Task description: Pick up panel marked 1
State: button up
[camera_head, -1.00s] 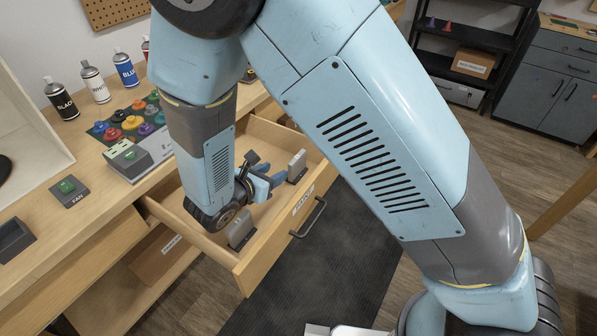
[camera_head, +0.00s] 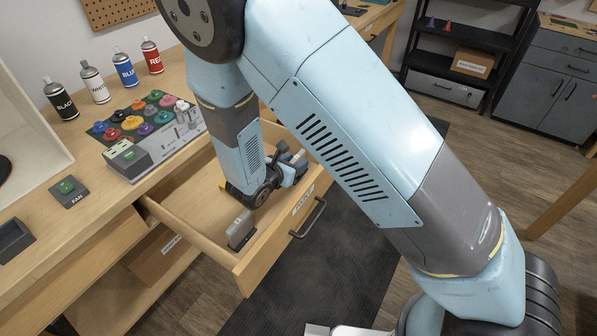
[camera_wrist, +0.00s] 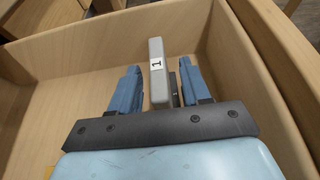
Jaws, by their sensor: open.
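The panel marked 1 (camera_wrist: 159,90) is a thin grey plate with a white label reading "1". It stands on edge in the drawer (camera_head: 243,271). In the wrist view my gripper (camera_wrist: 158,66) is open, with one blue finger on each side of the panel. In the head view my gripper (camera_head: 293,163) is low at the far right end of the drawer, and my wrist hides most of that panel. A second grey panel (camera_head: 241,229) stands at the drawer's near end.
The drawer's wooden walls (camera_wrist: 95,35) close around my gripper. The bench at left holds spray cans (camera_head: 98,86), a rack of colored knobs (camera_head: 128,122) and a FAN button box (camera_head: 69,191). The drawer's middle floor is bare.

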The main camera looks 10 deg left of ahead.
jog(key=shift+w+d+f, duration=0.1)
jog(key=shift+w+d, duration=0.1)
jog(key=shift+w, duration=0.15)
jog(key=shift+c, duration=0.4)
grip_shut()
